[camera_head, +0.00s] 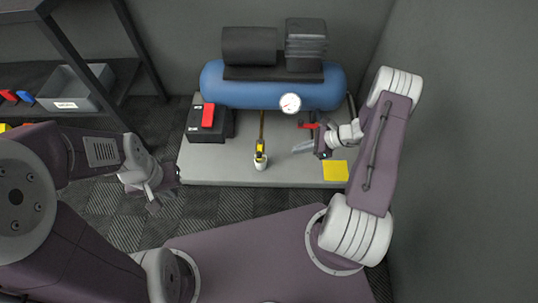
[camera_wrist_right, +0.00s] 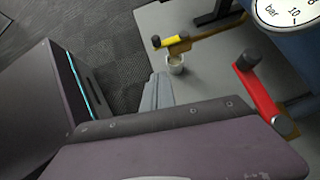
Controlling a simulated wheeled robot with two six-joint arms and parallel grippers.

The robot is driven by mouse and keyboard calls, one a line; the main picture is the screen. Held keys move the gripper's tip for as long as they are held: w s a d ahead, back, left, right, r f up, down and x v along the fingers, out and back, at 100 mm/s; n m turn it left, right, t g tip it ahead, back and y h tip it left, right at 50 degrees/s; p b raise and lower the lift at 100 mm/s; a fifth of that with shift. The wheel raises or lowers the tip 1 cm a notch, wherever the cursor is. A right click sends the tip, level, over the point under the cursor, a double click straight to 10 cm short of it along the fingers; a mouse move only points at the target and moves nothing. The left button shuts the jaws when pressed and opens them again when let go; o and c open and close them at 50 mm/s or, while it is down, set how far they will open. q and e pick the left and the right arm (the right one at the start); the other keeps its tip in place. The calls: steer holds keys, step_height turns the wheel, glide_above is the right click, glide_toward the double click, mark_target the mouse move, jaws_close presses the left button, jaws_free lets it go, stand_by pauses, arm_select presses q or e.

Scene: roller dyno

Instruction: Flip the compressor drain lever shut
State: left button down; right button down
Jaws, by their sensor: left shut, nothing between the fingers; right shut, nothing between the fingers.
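The compressor is a blue tank (camera_head: 275,90) with a round gauge (camera_head: 290,103). A yellow-handled lever (camera_head: 261,148), which looks like the drain lever, sits on a brass pipe above a small white cup (camera_head: 260,163). In the right wrist view the yellow lever (camera_wrist_right: 175,41) lies just above the cup (camera_wrist_right: 175,64). A red lever (camera_wrist_right: 258,88) is at right there, nearer the camera. My right gripper (camera_head: 303,147) is shut and empty, right of the cup and close to the red lever (camera_head: 308,125). My left gripper (camera_head: 153,200) is shut and empty, left of the platform.
The compressor stands on a grey platform (camera_head: 220,172). A black box with a red switch (camera_head: 208,115) is at its left, and a yellow square (camera_head: 335,170) lies at its right front. A shelf with a grey bin (camera_head: 78,88) stands at far left. A wall closes the right side.

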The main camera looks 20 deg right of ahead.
steer(key=b, duration=0.9)
glide_toward(260, 147)
steer(key=s+a+f, duration=0.3)
steer(key=a, duration=0.1)
steer(key=shift+p, duration=0.3)
